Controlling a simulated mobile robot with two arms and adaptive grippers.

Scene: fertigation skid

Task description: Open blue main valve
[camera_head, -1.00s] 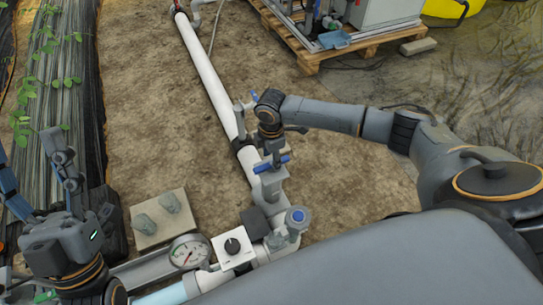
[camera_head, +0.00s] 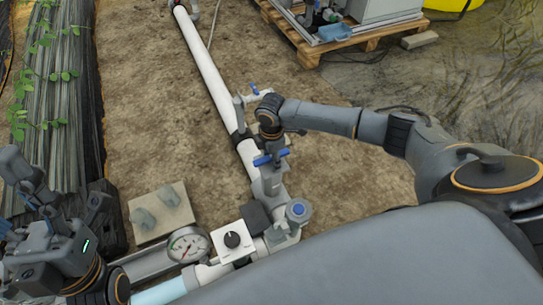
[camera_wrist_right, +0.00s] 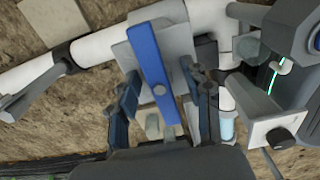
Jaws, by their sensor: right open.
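The main valve is a grey body on the white pipe with a blue lever handle (camera_head: 270,158). In the right wrist view the blue lever (camera_wrist_right: 150,62) lies lengthwise over the pale valve body. My right gripper (camera_wrist_right: 165,85) is open, its two dark fingers on either side of the lever's lower part; I cannot tell whether they touch it. In the head view my right gripper (camera_head: 270,184) is over the pipe, partly hidden by its own wrist. My left gripper (camera_head: 60,190) is at the lower left, away from the valve, with its fingers spread.
A pressure gauge (camera_head: 188,245), a white box with black knob (camera_head: 232,241) and a blue-capped fitting (camera_head: 298,209) are nearby. A pallet (camera_head: 320,50) stands at the back.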

